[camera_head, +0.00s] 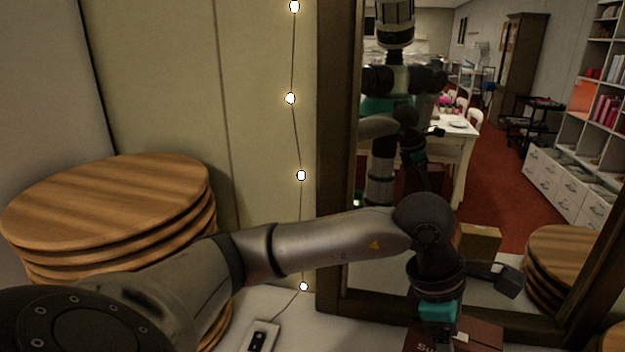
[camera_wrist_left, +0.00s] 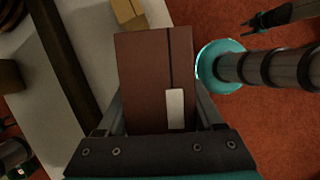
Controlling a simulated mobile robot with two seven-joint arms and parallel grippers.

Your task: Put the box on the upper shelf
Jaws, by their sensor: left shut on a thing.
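A reddish-brown box (camera_head: 482,335) with pale lettering shows at the bottom edge of the head view, partly cut off. My left gripper (camera_wrist_left: 155,125) is shut on this box (camera_wrist_left: 150,75). In the left wrist view the box lies between the two fingers, with a dark stripe and a white label on its face. In the head view my left arm reaches in from the left and bends down to the box; the fingertips are hidden there. A dark claw, seemingly my right gripper (camera_wrist_left: 252,22), is small at the top of the left wrist view. I cannot make out the upper shelf.
A white counter (camera_wrist_left: 85,40) carries a small tan carton (camera_wrist_left: 128,12). Stacked round wooden boards (camera_head: 110,200) stand at the left. A dark-framed mirror (camera_head: 338,150) reflects my body and the room. A string of lights (camera_head: 290,98) hangs on the wall above a power strip (camera_head: 262,337).

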